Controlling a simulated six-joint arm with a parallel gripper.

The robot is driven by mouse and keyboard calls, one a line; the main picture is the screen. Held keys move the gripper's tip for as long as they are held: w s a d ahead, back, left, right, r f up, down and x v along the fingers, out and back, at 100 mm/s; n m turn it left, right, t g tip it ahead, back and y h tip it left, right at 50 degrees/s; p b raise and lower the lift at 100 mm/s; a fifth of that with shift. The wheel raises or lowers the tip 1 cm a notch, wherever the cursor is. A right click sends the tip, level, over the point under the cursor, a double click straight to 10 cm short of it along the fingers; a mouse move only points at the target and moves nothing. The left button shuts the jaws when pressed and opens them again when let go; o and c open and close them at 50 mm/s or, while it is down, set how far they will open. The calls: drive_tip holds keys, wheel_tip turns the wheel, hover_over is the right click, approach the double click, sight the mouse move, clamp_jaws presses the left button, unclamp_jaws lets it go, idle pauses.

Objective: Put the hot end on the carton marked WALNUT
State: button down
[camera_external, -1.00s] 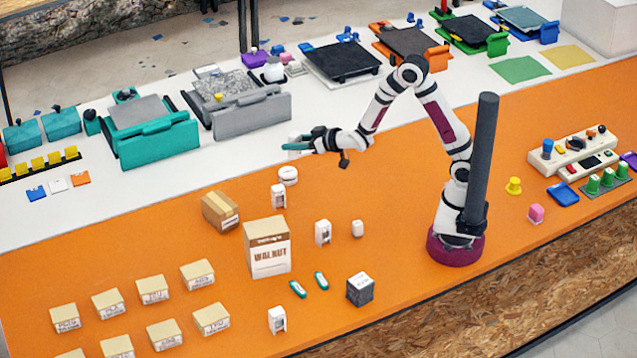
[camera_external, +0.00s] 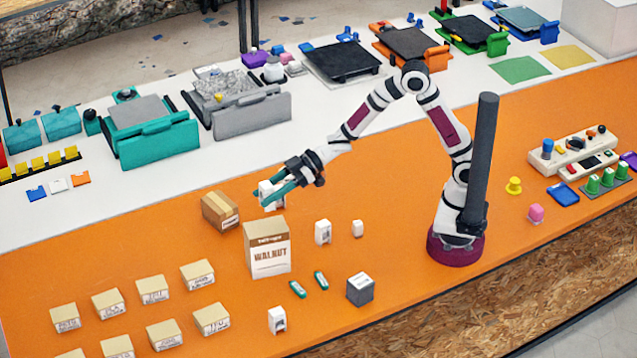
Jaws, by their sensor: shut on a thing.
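The carton marked WALNUT (camera_external: 270,262), a tall white and tan box, stands upright on the orange surface left of the middle. My gripper (camera_external: 272,193), with teal fingers, is shut on a small white block (camera_external: 265,188), which I take to be the hot end. The gripper partly covers it, so its shape is hard to make out. Block and gripper are above and slightly behind the carton's top in the picture, apart from it as far as I can see.
A brown carton (camera_external: 220,211) stands close left of the WALNUT carton. Similar white blocks (camera_external: 323,232) (camera_external: 277,320), two teal pieces (camera_external: 298,289) and a grey cube (camera_external: 360,289) lie right and front. Several small tan boxes (camera_external: 197,274) fill the front left.

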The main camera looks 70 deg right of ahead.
drive_tip(key=f, duration=0.1)
drive_tip(key=a+f, duration=0.1)
drive_tip(key=f, duration=0.3)
drive_tip(key=shift+w+a, duration=0.1)
drive_tip(key=shift+a, duration=0.3)
drive_tip(key=shift+f, duration=0.15)
drive_tip(key=shift+c, duration=2)
unclamp_jaws()
